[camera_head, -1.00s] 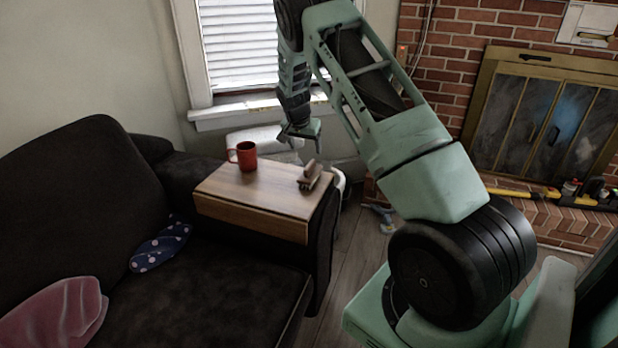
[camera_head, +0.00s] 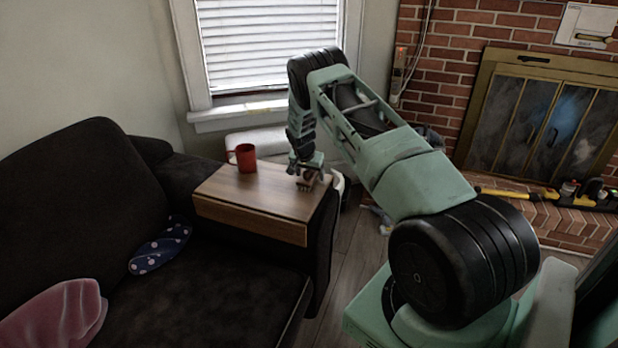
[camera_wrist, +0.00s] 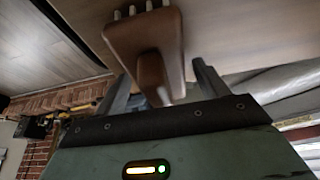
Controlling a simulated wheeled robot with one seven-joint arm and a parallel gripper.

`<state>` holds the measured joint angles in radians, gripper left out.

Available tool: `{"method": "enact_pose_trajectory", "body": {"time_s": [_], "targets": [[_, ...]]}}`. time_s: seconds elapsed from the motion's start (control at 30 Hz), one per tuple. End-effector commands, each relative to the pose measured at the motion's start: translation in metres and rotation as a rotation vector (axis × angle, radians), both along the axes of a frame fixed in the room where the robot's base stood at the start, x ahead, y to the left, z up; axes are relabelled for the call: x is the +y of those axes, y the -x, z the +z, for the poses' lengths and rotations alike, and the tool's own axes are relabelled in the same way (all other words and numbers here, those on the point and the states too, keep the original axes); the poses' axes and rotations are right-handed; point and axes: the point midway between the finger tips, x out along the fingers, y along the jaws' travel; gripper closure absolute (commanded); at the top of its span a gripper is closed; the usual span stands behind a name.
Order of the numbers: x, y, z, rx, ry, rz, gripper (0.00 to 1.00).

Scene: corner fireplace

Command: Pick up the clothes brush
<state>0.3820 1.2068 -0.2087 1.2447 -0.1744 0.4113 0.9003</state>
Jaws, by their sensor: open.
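The clothes brush (camera_head: 305,185) lies on the wooden tray table (camera_head: 245,208) over the sofa arm, near its right edge. It is brown with a handle-like grip, and pale bristle tufts show in the wrist view (camera_wrist: 147,42). My gripper (camera_head: 307,172) is low over the brush and partly covers it in the head view. In the wrist view my gripper's two fingers (camera_wrist: 160,84) are apart, with the brush's narrow brown part between them. I cannot tell whether either finger touches it.
A red mug (camera_head: 246,158) stands on the tray table's back left. The dark sofa (camera_head: 200,290) holds a dotted blue cushion (camera_head: 160,247) and a pink one (camera_head: 62,315). The brick fireplace (camera_head: 545,115) is at the right. The tray's front left is clear.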

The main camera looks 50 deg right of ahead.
Motion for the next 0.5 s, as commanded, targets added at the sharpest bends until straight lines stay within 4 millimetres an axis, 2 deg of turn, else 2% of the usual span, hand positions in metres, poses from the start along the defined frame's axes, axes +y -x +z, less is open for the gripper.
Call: {"method": "enact_pose_trajectory", "body": {"time_s": [0.27, 0.3, 0.47, 0.5], "targets": [[-0.0014, -0.0011, -0.0043, -0.001, 0.0, 0.0, 0.27], [-0.0013, -0.0012, -0.0042, -0.001, 0.0, 0.0, 0.33], [-0.0013, -0.0011, -0.0041, -0.001, 0.0, 0.0, 0.77], [-0.0013, -0.0011, -0.0041, -0.001, 0.0, 0.0, 0.78]]}}
